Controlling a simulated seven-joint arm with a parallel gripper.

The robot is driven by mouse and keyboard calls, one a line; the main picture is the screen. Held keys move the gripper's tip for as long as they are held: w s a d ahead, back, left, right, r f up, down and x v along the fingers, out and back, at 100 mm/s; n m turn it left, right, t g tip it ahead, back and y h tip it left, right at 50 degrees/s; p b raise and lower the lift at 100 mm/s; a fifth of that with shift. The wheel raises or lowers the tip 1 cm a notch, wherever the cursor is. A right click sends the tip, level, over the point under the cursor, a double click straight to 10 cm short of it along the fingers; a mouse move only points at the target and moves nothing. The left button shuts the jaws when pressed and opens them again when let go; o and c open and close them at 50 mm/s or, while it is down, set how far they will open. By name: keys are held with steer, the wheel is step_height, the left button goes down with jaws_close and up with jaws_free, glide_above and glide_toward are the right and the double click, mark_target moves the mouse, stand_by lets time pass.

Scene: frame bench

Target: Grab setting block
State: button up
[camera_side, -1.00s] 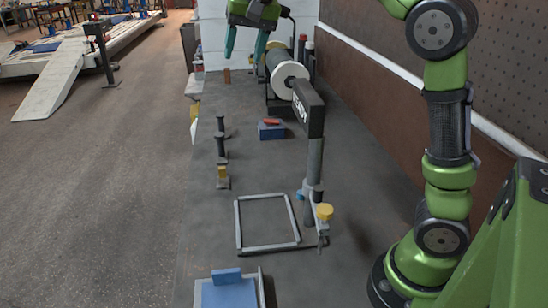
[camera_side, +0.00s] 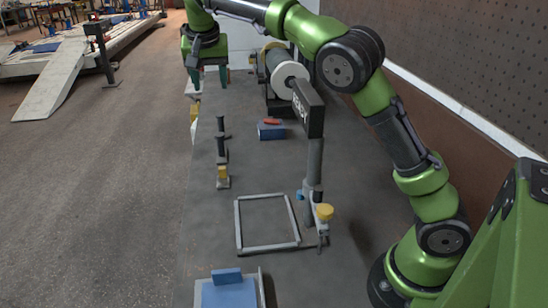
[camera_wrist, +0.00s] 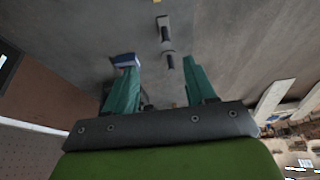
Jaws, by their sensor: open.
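My gripper (camera_side: 209,78) hangs over the far left part of the bench, with its teal fingers apart and pointing down. In the wrist view my gripper (camera_wrist: 160,66) is open, with nothing held between the fingertips. No piece is clearly identifiable as the setting block. A small brown block stood near the far left edge in the earlier side view; now the arm and fingers cover that spot. A blue box with a red piece on top (camera_side: 271,131) lies mid-bench, and it also shows beside a finger in the wrist view (camera_wrist: 125,60).
A grey rectangular frame (camera_side: 237,226) lies nearer, beside an upright post with a black head (camera_side: 308,107). A blue block (camera_side: 229,291) sits in front.

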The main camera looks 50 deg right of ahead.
glide_toward(222, 168)
steer(key=x, duration=0.4)
steer(key=shift+s+a+f, duration=0.1)
steer(key=shift+s+f, duration=0.1)
steer(key=shift+x, duration=3)
steer(key=shift+w, duration=0.2)
steer(key=shift+c, duration=0.3)
steer(key=shift+r, duration=0.1)
steer(key=c, duration=0.8)
steer(key=shift+c, duration=0.2)
